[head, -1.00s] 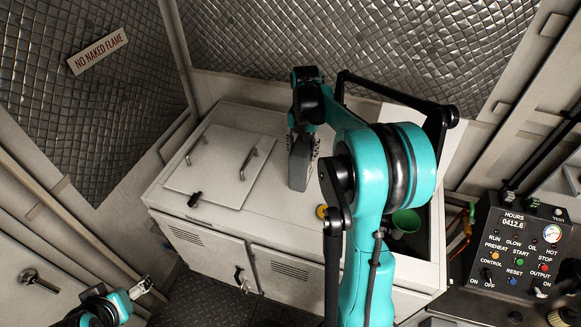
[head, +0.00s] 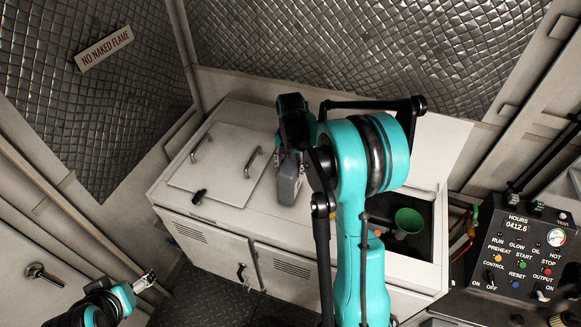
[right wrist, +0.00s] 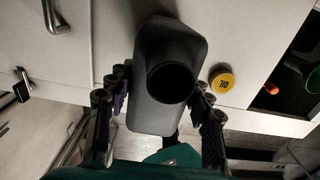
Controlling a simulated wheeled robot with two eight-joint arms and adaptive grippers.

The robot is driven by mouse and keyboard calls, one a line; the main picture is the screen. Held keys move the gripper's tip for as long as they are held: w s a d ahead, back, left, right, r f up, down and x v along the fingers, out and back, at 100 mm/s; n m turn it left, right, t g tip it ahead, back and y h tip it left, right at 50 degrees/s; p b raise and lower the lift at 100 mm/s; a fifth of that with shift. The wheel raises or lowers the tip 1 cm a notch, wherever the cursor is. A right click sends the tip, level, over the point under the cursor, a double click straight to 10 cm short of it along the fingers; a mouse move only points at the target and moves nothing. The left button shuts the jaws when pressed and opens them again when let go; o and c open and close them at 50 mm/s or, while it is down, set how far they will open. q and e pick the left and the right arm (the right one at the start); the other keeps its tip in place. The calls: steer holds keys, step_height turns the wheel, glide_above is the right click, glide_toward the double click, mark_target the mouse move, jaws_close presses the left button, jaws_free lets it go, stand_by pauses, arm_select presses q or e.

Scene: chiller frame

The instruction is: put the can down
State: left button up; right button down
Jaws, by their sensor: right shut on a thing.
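A grey can (head: 288,187) hangs in my right gripper (head: 291,160) over the white cabinet top, near its front edge and right of the lid. The right wrist view shows the grey can (right wrist: 148,115) with a round dark opening facing the camera, and the purple-padded fingers of my right gripper (right wrist: 155,95) shut along its two sides. I cannot tell whether the can's base touches the cabinet top. My left gripper (head: 146,281) is low at the left, away from the can, and its opening is too small to judge.
The white cabinet (head: 225,226) has a lid (head: 215,165) with two handles. An open bay at its right holds a green funnel-like cup (head: 409,220). A yellow cap (right wrist: 222,81) sits right of the can. A control panel (head: 520,250) stands at the far right.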

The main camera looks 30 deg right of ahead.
steer(key=shift+f, duration=0.15)
steer(key=c, duration=0.6)
jaws_free()
steer(key=shift+c, duration=0.2)
step_height(320, 180, up, 12)
steer(key=shift+f, duration=0.1)
steer(key=shift+s+a+r, duration=0.1)
steer(key=shift+r, duration=0.2)
steer(key=s+a+f+m+t, duration=0.1)
steer(key=s+a+m+t, duration=0.2)
steer(key=s+a+m, duration=0.4)
steer(key=s+a+m+t, duration=0.4)
steer(key=s+a+m, duration=0.4)
steer(key=m, duration=1.1)
steer(key=s, duration=0.3)
steer(key=shift+s+f, duration=0.3)
steer(key=shift+f, duration=0.05)
